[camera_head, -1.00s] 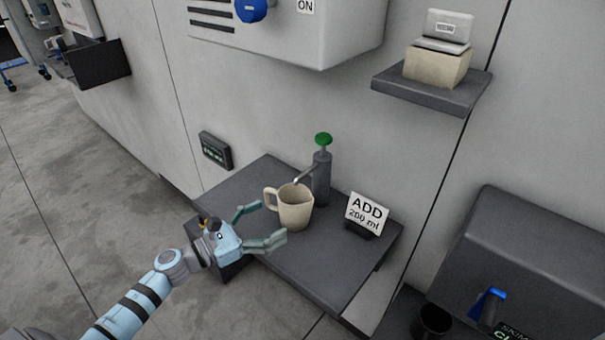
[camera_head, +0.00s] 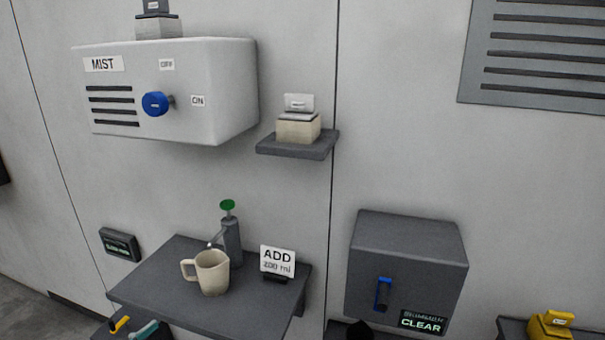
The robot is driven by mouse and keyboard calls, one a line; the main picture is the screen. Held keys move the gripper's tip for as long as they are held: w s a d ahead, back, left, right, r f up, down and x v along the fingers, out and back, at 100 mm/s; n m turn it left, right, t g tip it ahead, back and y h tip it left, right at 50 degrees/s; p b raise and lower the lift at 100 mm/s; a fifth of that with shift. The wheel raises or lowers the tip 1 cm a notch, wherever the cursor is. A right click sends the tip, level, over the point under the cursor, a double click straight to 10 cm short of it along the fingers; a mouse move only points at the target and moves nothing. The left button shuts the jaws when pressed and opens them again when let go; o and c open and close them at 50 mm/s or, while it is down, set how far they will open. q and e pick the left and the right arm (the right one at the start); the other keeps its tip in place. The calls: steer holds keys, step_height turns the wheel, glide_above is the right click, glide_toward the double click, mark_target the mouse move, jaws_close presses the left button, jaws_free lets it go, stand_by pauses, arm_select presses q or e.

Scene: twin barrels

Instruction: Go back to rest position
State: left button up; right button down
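The beige mug (camera_head: 213,275) stands upright on the shelf, apart from the gripper. Its handle points left. A grey dispenser (camera_head: 233,240) with a green top stands behind it, its spout above the mug. My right gripper is not in view.
A white "ADD 200 ml" sign (camera_head: 277,261) stands right of the mug. A MIST box (camera_head: 170,90) with a blue knob (camera_head: 155,103) hangs above. A dark box (camera_head: 408,260) with a blue lever (camera_head: 383,293) and a CLEAR display is at right. A yellow object (camera_head: 551,325) is at bottom right.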

arm_select(q)
steer(key=a+f+n+t+y, duration=0.1)
steer(key=a+f+n+y, duration=0.8)
steer(key=n, duration=0.9)
steer(key=s+a+f+n+g+y+p, duration=0.1)
steer(key=s+a+f+n+g, duration=0.2)
steer(key=f+n, duration=0.35)
steer(key=s+a+f+n+g+y, duration=0.1)
steer(key=s+a+f+n+y, duration=0.15)
steer(key=s+f+n, duration=0.35)
steer(key=s+d+f+n+g+p, duration=0.15)
steer(key=s+f+n+g, duration=0.45)
steer(key=s+f, duration=0.65)
steer(key=s+d+f+n+g+h, duration=0.1)
steer(key=s+d+f+n+g, duration=0.1)
steer(key=s+d, duration=0.5)
steer(key=s+d+f+n+g+h+p, duration=0.1)
steer(key=s+d+f+n, duration=0.3)
steer(key=s, duration=1)
steer(key=d+f+g, duration=0.1)
steer(key=d, duration=0.2)
steer(key=shift+g+p, duration=0.3)
steer(key=shift+g, duration=0.1)
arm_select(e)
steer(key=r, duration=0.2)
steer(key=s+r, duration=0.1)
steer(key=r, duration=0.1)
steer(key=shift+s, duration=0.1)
